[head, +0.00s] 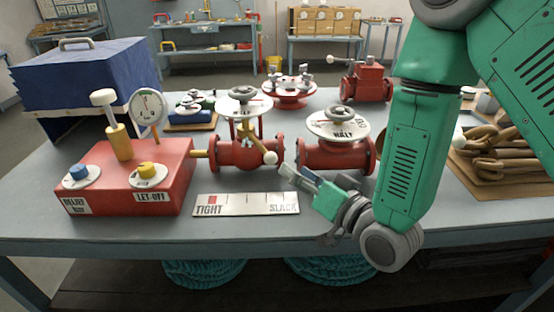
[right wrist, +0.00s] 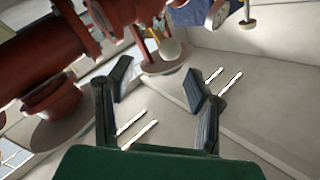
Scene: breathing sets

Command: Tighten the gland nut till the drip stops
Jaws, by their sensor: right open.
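A red valve (head: 240,153) stands on the bench with a handwheel on top. A yellow lever with a cream ball end (head: 270,158) slants down from its neck towards the right; I cannot make out the nut itself. My right gripper (head: 288,173) is open and empty, just right of and below the ball. In the right wrist view the gripper (right wrist: 158,82) has its fingers spread, with the ball (right wrist: 170,49) beyond the gap between them, not held. A plate marked TIGHT and SLACK (head: 246,203) lies in front of the valve. No drip can be made out. My left gripper is not in view.
A red pump box (head: 125,180) with a gauge (head: 147,106) and knobs joins the valve from the left. A second red valve (head: 336,157) stands close on the right. A blue case (head: 85,78) is behind, and a board of brown hooks (head: 490,150) lies at right.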

